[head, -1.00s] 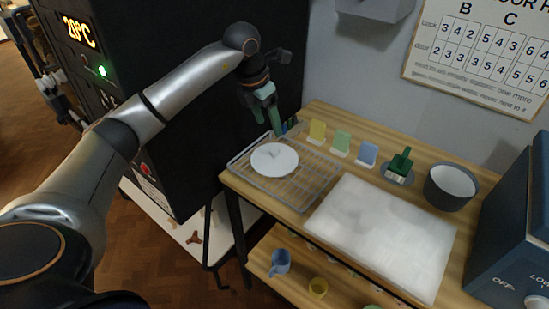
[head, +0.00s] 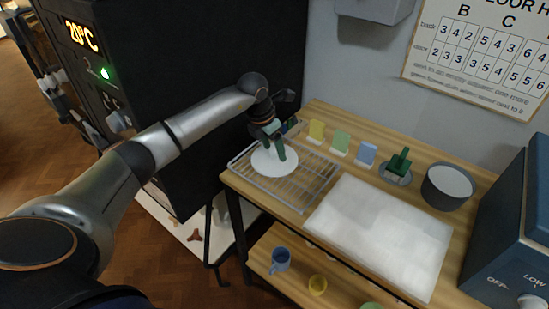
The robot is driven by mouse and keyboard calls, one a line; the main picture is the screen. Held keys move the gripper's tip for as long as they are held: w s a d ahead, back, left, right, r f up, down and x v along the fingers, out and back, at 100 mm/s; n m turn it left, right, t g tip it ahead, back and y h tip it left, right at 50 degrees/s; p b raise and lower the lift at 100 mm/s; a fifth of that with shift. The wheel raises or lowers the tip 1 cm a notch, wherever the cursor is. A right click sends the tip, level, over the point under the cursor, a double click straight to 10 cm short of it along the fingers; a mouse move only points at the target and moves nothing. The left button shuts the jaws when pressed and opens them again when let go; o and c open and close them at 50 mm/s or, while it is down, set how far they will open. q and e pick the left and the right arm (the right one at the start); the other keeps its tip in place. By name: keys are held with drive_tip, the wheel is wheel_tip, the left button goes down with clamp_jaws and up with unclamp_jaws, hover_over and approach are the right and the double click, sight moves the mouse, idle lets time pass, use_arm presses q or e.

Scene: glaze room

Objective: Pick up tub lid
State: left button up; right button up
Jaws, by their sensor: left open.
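The tub lid (head: 272,165) is a white round disc lying on the wire rack at the left end of the wooden table. My left gripper (head: 274,150) is right over the lid, pointing down, with green fingers. It is open, and its fingers hide the middle of the lid, where a small raised knob would be hidden from me. I cannot tell whether the fingers touch the lid. My right gripper is not in view.
The wire rack (head: 315,180) carries the lid. Yellow, green and blue tiles (head: 341,142) stand behind it. A white slab (head: 385,232), a green brush (head: 398,163) and a grey pot (head: 447,187) are further right. A black kiln (head: 190,60) stands close on the left.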

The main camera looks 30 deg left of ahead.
use_arm(q)
clamp_jaws()
idle(0.4)
drive_tip(key=shift+r, duration=0.1)
